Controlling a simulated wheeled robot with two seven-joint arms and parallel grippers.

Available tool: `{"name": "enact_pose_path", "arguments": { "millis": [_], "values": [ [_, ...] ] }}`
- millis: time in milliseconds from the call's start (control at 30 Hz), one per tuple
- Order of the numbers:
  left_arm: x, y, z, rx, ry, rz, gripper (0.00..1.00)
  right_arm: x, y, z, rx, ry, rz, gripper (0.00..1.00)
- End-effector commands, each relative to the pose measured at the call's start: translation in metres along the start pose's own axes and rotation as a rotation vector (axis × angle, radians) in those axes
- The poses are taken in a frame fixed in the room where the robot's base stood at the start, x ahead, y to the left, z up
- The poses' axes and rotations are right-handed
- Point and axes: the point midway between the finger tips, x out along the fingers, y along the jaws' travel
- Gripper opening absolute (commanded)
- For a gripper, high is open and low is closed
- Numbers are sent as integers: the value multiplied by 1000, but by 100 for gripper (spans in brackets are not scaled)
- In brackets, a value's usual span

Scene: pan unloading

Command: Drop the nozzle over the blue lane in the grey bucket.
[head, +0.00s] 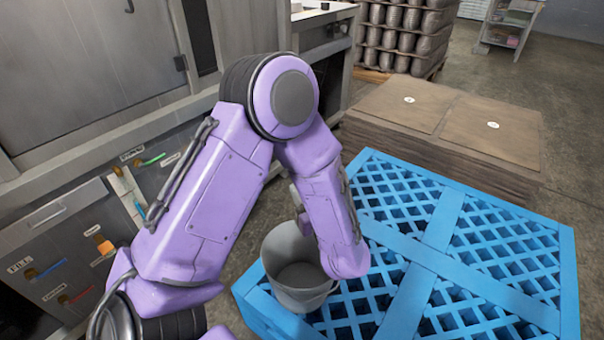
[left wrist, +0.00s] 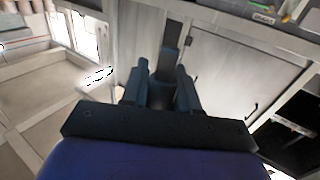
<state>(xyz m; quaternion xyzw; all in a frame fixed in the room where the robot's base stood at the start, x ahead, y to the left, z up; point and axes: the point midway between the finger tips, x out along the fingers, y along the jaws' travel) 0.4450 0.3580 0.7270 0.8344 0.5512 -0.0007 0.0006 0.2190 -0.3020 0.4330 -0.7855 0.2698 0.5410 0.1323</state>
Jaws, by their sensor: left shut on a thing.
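The grey bucket (head: 280,250) stands upright on the near left corner of a blue pallet. I see nothing in the visible part of its inside; my forearm covers its right side. My left arm reaches over the bucket. A small grey part of what looks like my left gripper (head: 299,203) shows above its rim. In the left wrist view, my left gripper (left wrist: 162,78) is shut on a dark narrow piece, probably the nozzle (left wrist: 169,60). Its shape is hard to make out. Blue strips (head: 51,270) and (head: 140,208) show at the labelled panel on the left; I cannot tell which is the blue lane.
The blue lattice pallet (head: 480,285) fills the lower right, bare beyond the bucket. Brown stacked sheets (head: 450,125) lie behind it. A grey machine (head: 90,75) with labels and coloured strips stands on the left. Wrapped goods (head: 405,40) stand at the back.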

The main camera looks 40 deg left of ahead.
Motion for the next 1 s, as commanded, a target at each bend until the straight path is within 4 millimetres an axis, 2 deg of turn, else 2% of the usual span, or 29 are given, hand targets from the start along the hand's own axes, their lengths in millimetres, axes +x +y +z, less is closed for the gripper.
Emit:
{"name": "enact_pose_path", "arguments": {
  "millis": [33, 133, 233, 433, 800, 1000],
  "values": [
    [2, -8, 34, -2, 1, -70, 0, 31, -3, 13, 0, 0, 0, 43],
    [2, -22, 52, -2, 1, -185, 0, 46, -4, 19, 0, 0, 0, 43],
    [1, -30, 57, -1, 1, -242, 0, 51, -5, 21, 0, 1, 0, 43],
    [1, -32, 66, 0, 1, -256, 0, 60, -6, 24, 0, 1, -1, 43],
    [1, -32, 113, -2, 1, -253, 0, 114, -10, 47, 0, 1, 0, 43],
    [1, -31, 115, -2, 2, -252, 0, 119, -11, 49, 0, 1, 0, 43]
  ]
}}
